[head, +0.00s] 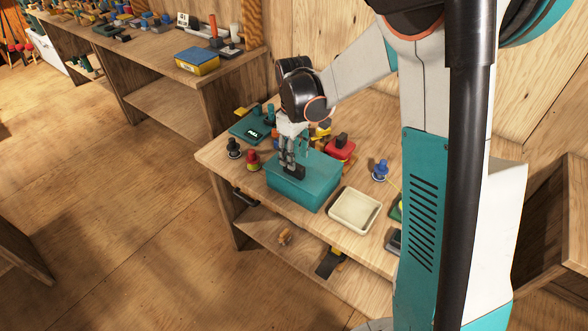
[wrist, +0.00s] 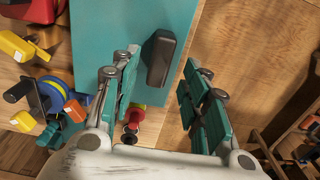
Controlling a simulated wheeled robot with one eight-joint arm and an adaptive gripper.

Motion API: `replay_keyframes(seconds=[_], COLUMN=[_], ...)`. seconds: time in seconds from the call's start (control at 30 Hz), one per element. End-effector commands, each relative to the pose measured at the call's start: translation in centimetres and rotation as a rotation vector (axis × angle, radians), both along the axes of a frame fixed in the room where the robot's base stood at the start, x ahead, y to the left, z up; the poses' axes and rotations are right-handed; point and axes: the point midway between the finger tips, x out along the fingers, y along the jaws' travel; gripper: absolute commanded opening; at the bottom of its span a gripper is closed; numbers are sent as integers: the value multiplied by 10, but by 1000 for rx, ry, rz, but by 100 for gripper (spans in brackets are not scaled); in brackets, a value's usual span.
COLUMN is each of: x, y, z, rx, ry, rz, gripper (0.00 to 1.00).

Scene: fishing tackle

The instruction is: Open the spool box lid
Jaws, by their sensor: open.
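The spool box is a teal box (head: 316,183) with its lid down, standing on the wooden bench. A dark handle (head: 295,172) sits on top of the lid near one edge. My gripper (head: 290,160) reaches down over the lid, right at the handle. In the wrist view the teal lid (wrist: 115,25) fills the upper middle and the dark handle (wrist: 160,58) stands out from it. My gripper (wrist: 160,100) is open there, with one teal-padded finger on each side of the handle's line and nothing held. Whether the fingers touch the lid cannot be told.
A cream tray (head: 355,211) stands right of the box. A red box (head: 340,150), a blue spool (head: 380,170), a red spool (head: 253,160) and a black spool (head: 233,148) are close around it. A teal scale (head: 252,126) lies behind left.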

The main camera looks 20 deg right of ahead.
Motion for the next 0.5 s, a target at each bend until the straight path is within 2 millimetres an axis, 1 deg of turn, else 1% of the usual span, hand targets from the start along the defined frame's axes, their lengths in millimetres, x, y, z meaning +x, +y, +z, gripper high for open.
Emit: replay_keyframes(seconds=[0.03, 0.2, 0.33, 0.5], x=[0, 0, 0, 0], y=[0, 0, 0, 0], z=[-13, -38, -50, -55], rx=[0, 0, 0, 0], ry=[0, 0, 0, 0], rz=[0, 0, 0, 0], gripper=[42, 42, 42, 42])
